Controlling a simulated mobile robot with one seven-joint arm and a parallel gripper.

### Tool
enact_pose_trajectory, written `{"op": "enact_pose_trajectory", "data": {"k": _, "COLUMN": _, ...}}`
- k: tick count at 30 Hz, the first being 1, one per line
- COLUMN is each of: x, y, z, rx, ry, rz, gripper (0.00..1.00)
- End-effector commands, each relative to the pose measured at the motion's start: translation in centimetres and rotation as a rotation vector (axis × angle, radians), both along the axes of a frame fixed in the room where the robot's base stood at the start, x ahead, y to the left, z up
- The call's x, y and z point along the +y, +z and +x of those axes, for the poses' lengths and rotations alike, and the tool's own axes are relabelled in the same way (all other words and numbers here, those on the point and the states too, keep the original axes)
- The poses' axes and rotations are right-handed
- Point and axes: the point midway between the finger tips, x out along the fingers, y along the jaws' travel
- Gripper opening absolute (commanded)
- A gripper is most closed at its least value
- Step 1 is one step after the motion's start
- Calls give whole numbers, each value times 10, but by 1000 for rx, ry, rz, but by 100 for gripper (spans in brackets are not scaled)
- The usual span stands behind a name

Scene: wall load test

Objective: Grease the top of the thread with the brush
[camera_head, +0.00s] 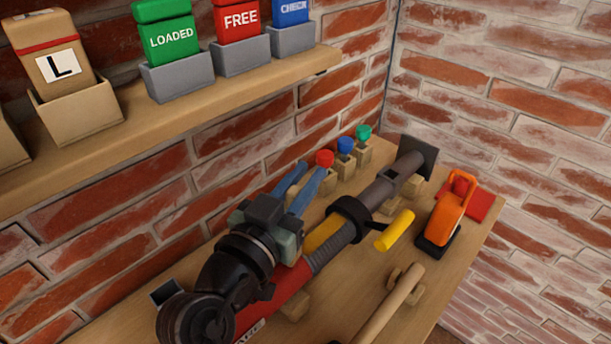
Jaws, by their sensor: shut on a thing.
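My gripper (312,170) is shut, its blue fingers pointing away towards the wall. It appears to hold the brush, but the brush is hidden and I cannot make out its bristles. The ribbed grey thread (328,254) is on a long prop lying slantwise on the bench. A black collar (350,213) with a yellow handle (394,230) sits at the thread's far end. The prop's red tube (278,301) is at the near end and partly behind my arm. My gripper is left of the thread in the picture; I cannot tell their height difference.
Red, blue and green capped pieces (345,145) stand in wooden blocks by the wall. An orange tool (444,215) lies right of the prop, near a red pad (482,205). A wooden rod (390,305) rests in front. A shelf (130,135) with labelled boxes runs above.

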Motion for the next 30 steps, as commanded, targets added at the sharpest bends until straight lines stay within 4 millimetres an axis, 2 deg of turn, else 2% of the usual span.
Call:
{"op": "enact_pose_trajectory", "data": {"k": 3, "x": 0, "y": 15, "z": 0, "rx": -4, "ry": 0, "rz": 0, "gripper": 0}}
{"op": "enact_pose_trajectory", "data": {"k": 15, "x": 0, "y": 56, "z": 0, "rx": -4, "ry": 0, "rz": 0, "gripper": 0}}
{"op": "enact_pose_trajectory", "data": {"k": 26, "x": 0, "y": 58, "z": 0, "rx": -3, "ry": 0, "rz": -1, "gripper": 0}}
{"op": "enact_pose_trajectory", "data": {"k": 30, "x": 0, "y": 64, "z": 0, "rx": -4, "ry": 0, "rz": 0, "gripper": 0}}
